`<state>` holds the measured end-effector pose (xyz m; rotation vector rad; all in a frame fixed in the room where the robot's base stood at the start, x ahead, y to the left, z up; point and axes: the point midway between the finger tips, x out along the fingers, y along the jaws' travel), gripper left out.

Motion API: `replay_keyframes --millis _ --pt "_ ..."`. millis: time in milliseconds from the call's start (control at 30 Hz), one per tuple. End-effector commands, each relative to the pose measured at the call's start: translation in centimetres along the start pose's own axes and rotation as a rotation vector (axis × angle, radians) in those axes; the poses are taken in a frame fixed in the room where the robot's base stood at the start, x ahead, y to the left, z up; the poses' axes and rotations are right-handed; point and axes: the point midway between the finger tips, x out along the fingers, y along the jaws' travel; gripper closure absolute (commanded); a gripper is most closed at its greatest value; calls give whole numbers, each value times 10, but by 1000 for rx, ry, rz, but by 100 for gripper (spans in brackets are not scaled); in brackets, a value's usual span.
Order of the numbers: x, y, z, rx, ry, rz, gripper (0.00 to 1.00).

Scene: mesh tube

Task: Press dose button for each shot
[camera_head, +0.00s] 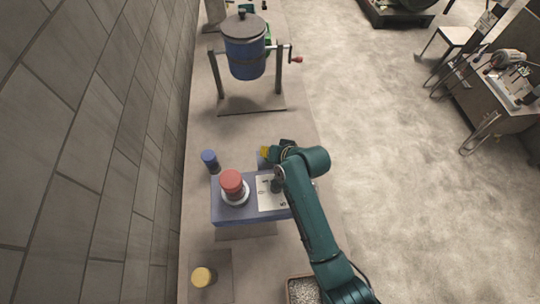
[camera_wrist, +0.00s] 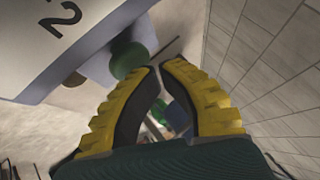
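A blue-grey dispenser box (camera_head: 232,212) stands on the long bench, with a red cap (camera_head: 231,183) in a white ring on top. A white panel (camera_head: 268,196) lies on its right part; in the wrist view the panel (camera_wrist: 50,35) shows a "2". A green round button (camera_wrist: 128,60) is on the side of the box, just beyond my fingertips; I cannot tell if they touch. My gripper (camera_head: 264,152) is at the box's far side, its yellow fingers (camera_wrist: 157,69) together at the tips with nothing seen between them. The button is not clear in the head view.
A blue drum (camera_head: 245,58) with a red-handled crank stands farther along the bench. A small blue-capped post (camera_head: 209,158) is left of the box. A yellow-topped object (camera_head: 202,277) is in front. A tray of grains (camera_head: 302,290) is near my arm. A wall borders the left.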

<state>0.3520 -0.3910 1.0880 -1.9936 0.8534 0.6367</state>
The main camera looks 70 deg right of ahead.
Motion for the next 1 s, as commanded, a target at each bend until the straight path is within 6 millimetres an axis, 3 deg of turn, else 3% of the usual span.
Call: replay_keyframes --millis 1000 --pt "6 4 4 0 1 -1 100"
